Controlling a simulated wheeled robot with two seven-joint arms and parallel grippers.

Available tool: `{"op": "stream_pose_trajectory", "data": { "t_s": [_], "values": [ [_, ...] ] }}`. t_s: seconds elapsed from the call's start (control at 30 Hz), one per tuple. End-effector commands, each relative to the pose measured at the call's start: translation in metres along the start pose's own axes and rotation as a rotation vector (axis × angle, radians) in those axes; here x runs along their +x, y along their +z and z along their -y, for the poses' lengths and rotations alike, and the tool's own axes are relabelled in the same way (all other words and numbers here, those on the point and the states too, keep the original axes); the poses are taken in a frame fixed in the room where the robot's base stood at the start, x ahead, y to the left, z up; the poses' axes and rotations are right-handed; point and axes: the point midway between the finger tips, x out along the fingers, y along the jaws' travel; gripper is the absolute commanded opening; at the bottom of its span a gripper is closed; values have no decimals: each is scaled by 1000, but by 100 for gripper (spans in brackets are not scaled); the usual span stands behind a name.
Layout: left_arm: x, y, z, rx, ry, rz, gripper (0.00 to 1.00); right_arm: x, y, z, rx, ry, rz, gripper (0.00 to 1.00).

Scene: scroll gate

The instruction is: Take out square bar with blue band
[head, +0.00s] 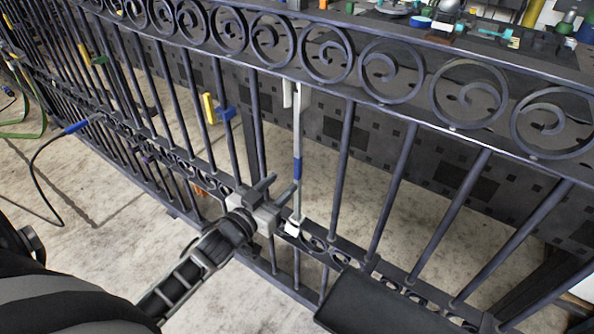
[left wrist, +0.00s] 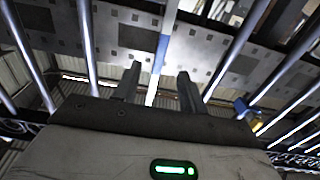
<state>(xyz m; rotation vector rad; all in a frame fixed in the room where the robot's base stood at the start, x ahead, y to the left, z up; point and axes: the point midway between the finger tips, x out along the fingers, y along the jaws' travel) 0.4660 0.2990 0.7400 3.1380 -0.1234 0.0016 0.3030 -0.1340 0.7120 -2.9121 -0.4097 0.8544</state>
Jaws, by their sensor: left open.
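The square bar with the blue band (head: 298,170) is pale grey-white and stands upright in the gate (head: 340,160) among dark bars. White fittings show at its top and bottom. My left gripper (head: 284,184) is open near the bar's lower part, below the blue band, with its fingers pointing toward the bar. In the left wrist view the bar (left wrist: 168,22) runs up the picture between the two open fingers (left wrist: 160,75), its blue band above the tips. I cannot tell whether the bar is between the fingers or just beyond them. My right gripper is not in view.
A yellow and blue clip (head: 218,110) sits on a gate bar to the left. A blue-handled cable (head: 76,127) hangs further left. A dark panel (head: 385,305) is at the lower right of the gate. A bench with tools (head: 440,25) stands behind.

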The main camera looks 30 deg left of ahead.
Motion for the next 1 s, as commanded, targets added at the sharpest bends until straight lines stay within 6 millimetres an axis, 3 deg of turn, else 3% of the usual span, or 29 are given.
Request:
{"op": "stream_pose_trajectory", "data": {
  "t_s": [0.53, 1.0],
  "values": [
    [64, 0, 0, 2, 0, -1, 42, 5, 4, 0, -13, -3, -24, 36],
    [80, 0, 0, 1, -1, 1, 42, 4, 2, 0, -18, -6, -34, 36]
  ]
}}
